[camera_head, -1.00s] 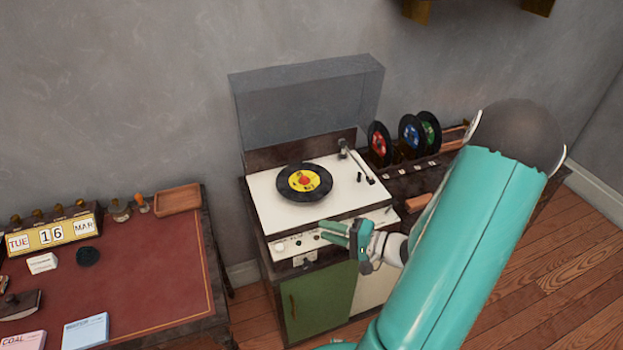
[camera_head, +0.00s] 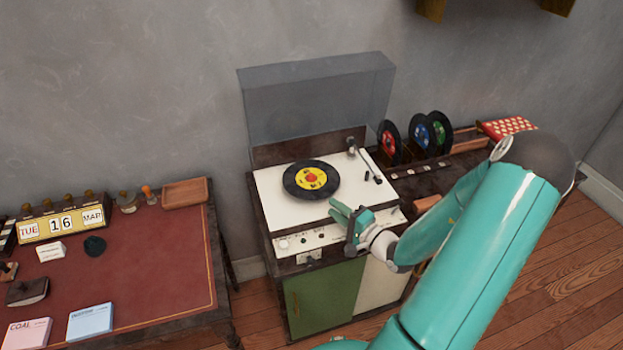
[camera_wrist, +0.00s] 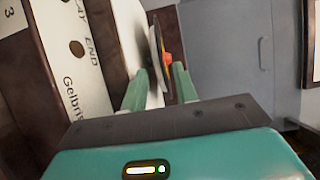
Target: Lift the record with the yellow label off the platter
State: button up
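The black record with the yellow label (camera_head: 311,180) lies flat on the platter of the white turntable deck (camera_head: 272,212). Its label has a red-orange centre. My gripper (camera_head: 338,209) is at the front edge of the deck, just in front of the record and apart from it in the head view. In the wrist view my gripper's two fingers (camera_wrist: 162,84) stand apart with nothing clearly held. The record (camera_wrist: 157,42) shows there nearly edge-on, beyond and between the fingertips. The platter beneath the record is mostly hidden.
The tonearm (camera_head: 366,162) rests right of the record. A clear lid (camera_head: 318,98) stands raised behind the deck. Several records, one with a red label (camera_head: 390,143), stand in a rack at right. A desk (camera_head: 150,250) with a calendar (camera_head: 60,224) is at left.

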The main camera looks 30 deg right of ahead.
aim_at(322, 198)
jog(key=w, duration=0.4)
jog(key=shift+w+a+r, duration=0.1)
jog(key=shift+w+a, duration=0.1)
jog(key=shift+a, duration=0.2)
grip_shut()
jog(key=shift+r, duration=0.1)
